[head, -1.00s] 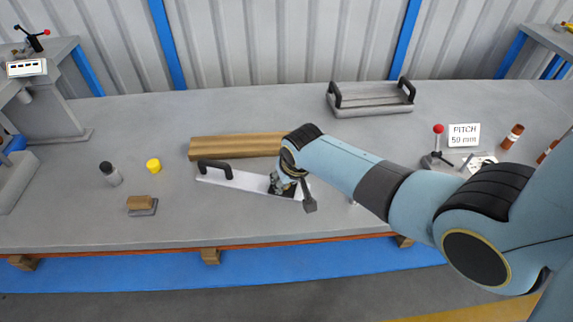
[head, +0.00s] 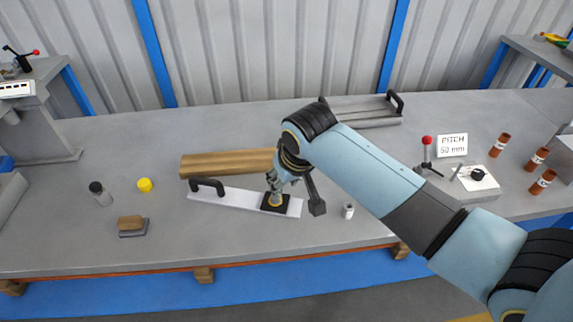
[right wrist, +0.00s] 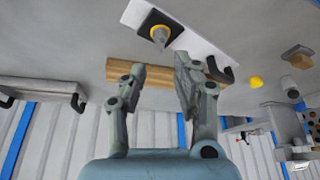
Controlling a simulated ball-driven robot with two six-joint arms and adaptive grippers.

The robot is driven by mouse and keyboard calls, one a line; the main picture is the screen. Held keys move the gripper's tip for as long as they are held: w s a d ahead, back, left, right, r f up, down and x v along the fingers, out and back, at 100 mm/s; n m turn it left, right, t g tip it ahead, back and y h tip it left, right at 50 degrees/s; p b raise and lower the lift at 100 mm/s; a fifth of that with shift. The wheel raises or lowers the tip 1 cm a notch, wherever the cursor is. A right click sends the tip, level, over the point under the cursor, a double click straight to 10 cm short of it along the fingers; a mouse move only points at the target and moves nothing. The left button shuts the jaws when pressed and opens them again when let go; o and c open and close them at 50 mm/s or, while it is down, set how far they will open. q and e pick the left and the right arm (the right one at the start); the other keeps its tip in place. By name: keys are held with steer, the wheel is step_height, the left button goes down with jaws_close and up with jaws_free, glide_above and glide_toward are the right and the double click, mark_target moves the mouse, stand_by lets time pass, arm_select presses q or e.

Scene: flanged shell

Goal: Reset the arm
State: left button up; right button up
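My right gripper (head: 273,184) is just above the right end of a pale flat bar (head: 235,197) with a black handle (head: 207,186). A black square pad (head: 279,207) with a yellow ring and a grey post lies on that end. In the right wrist view my right gripper (right wrist: 160,72) has its fingers apart with nothing between them. The pad (right wrist: 146,19) and its post (right wrist: 159,36) show beyond the fingertips, apart from them. My left gripper is not in view.
A wooden block (head: 225,163) lies behind the bar. A yellow cap (head: 145,184), a dark-topped bottle (head: 100,194) and a brush-like block (head: 132,226) stand left. A small metal cylinder (head: 348,211), a red-knobbed lever (head: 427,155) and several brown bottles (head: 537,158) stand right. A handled tray (head: 370,110) is behind my arm.

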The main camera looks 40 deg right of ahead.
steer(key=shift+s+r, duration=0.2)
steer(key=shift+r, duration=0.2)
steer(key=s+a+r+n, duration=0.1)
steer(key=s+r+n, duration=0.1)
steer(key=s+r, duration=0.6)
steer(key=s+a+r+n, duration=0.15)
steer(key=s+r, duration=0.25)
steer(key=s, duration=0.8)
steer(key=d+f+g+b, duration=0.25)
steer(key=f+b, duration=0.65)
steer(key=f, duration=2.4)
steer(key=s+d+f+b, duration=0.1)
steer(key=s+f+b, duration=0.3)
steer(key=s+f, duration=0.6)
steer(key=s+d+f+b, duration=0.1)
steer(key=s+f+b, duration=0.4)
steer(key=s+f, duration=0.5)
step_height(320, 180, down, 8)
steer(key=shift+r+g+b, duration=0.1)
steer(key=shift+g+b, duration=0.2)
steer(key=shift+g, duration=0.05)
